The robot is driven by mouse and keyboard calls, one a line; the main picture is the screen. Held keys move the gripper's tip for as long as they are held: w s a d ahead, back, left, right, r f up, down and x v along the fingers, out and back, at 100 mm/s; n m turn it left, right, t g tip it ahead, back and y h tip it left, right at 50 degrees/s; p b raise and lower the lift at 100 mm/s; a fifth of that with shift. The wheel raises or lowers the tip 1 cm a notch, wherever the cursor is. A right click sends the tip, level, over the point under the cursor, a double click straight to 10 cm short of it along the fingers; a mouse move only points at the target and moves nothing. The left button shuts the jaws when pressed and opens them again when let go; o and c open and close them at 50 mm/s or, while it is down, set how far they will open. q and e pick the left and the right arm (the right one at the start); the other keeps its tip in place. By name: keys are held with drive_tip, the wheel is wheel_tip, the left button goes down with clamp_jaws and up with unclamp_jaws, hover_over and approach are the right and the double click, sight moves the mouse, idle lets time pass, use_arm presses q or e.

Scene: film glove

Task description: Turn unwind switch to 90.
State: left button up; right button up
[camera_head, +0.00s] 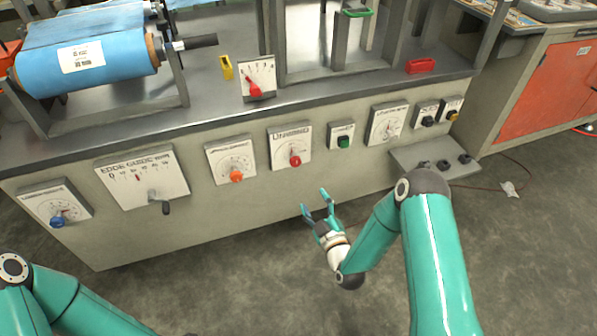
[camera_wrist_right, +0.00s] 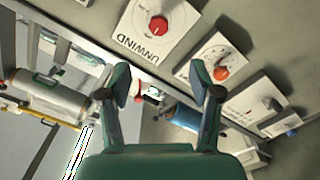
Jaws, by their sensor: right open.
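The unwind switch is a red knob (camera_head: 295,160) low on a white panel labelled UNWIND (camera_head: 290,136) on the machine's front face. The wrist view shows the same red knob (camera_wrist_right: 157,25) and panel, with the lettering upside down. The scale marks are too small to read, so I cannot tell the knob's setting. My right gripper (camera_head: 317,205) is open and empty, in front of and below the panel, apart from the knob. Its two fingers (camera_wrist_right: 163,84) frame the lower middle of the wrist view. My left arm shows at the lower left, its gripper out of view.
An orange knob (camera_head: 236,176) sits left of the unwind panel, and a green button (camera_head: 343,142) sits right of it. A grey box with black knobs (camera_head: 440,162) juts out at the right. A blue roll (camera_head: 85,60) lies on the machine top. The floor in front is clear.

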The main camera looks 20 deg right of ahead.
sight(297, 164)
drive_tip(key=w, duration=0.5)
drive_tip(key=w+b, duration=0.1)
drive_tip(key=w, duration=0.5)
drive_tip(key=w+b, duration=0.1)
drive_tip(key=w, duration=0.4)
drive_tip(key=shift+w+a, duration=0.25)
drive_tip(key=shift+a, duration=0.05)
drive_tip(key=c, duration=1.2)
drive_tip(key=shift+o, duration=0.2)
drive_tip(key=shift+d, duration=0.2)
drive_tip(key=shift+a+b, duration=0.1)
drive_tip(key=shift+b, duration=0.25)
